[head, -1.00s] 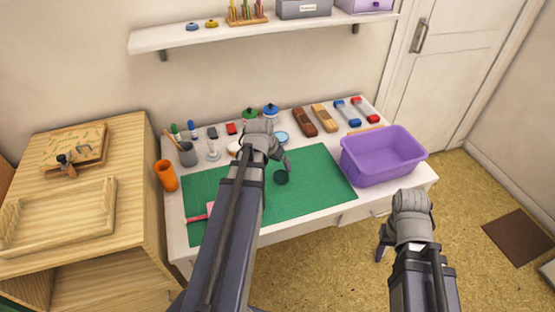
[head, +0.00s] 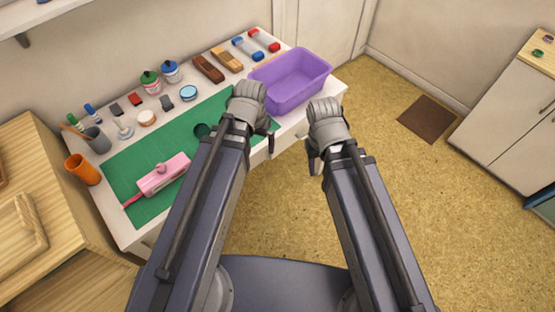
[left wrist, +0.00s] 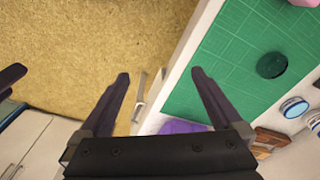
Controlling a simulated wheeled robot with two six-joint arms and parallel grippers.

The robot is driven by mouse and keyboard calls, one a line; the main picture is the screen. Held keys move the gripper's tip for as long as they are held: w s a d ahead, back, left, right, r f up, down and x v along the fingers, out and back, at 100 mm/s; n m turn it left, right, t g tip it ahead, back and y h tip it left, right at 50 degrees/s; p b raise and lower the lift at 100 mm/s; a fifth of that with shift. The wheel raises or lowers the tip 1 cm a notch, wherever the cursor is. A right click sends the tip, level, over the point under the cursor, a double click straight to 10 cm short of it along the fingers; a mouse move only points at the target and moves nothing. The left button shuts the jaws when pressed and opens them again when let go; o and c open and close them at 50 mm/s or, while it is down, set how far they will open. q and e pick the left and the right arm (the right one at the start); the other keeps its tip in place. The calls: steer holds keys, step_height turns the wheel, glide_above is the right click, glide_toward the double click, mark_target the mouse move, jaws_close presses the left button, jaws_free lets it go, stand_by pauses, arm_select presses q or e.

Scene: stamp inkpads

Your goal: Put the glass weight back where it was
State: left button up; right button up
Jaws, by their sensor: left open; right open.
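A small dark round thing, which looks like the glass weight (head: 202,130), lies on the green cutting mat (head: 142,150), close to the left of my left forearm. It also shows whole on the mat in the left wrist view (left wrist: 272,65). My left gripper (head: 266,140) is open and empty, above the front edge of the table near the purple tub. In the left wrist view its fingers (left wrist: 160,75) are spread, with floor and a drawer handle below them. My right gripper (head: 314,160) is open and empty over the floor, in front of the table.
The purple tub (head: 290,84) stands at the table's right end. Inkpads, stamps and lidded jars line the back. An orange cup (head: 83,169) stands at the left, beside a wooden cabinet (head: 55,205).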

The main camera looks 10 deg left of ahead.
arm_select(q)
steer(key=s+d+m+g+y, duration=0.1)
steer(key=s+d, duration=0.4)
steer(key=d, duration=0.2)
steer(key=shift+s+d, duration=0.15)
steer(key=shift+s, duration=0.2)
stand_by(0.7)
